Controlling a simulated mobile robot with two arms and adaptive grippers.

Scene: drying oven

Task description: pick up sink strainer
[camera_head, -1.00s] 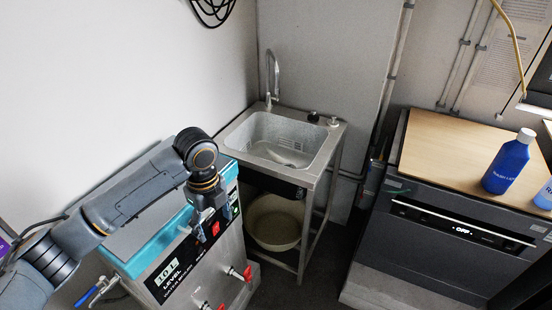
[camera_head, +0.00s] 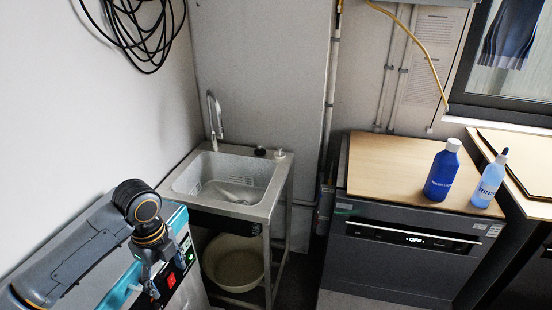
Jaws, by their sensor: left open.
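The metal sink (camera_head: 183,186) stands in the corner with a curved tap at its back left. I cannot make out a sink strainer for certain. A small black round piece (camera_head: 260,152) and a small pale metal piece (camera_head: 280,155) sit on its back right rim. A pale shape (camera_head: 237,197) shows in the basin, too unclear to name. My left gripper (camera_head: 157,287) points down in front of the water boiler (camera_head: 187,252), left of and nearer than the sink. It is open, and its fingertips are hard to make out. My right gripper is out of view.
A pale tub (camera_head: 233,262) stands under the sink. The boiler stands between my left arm and the sink. To the right, a dishwasher (camera_head: 405,262) has a wooden top (camera_head: 390,165) with a blue bottle (camera_head: 442,172) and a rinse bottle (camera_head: 488,182).

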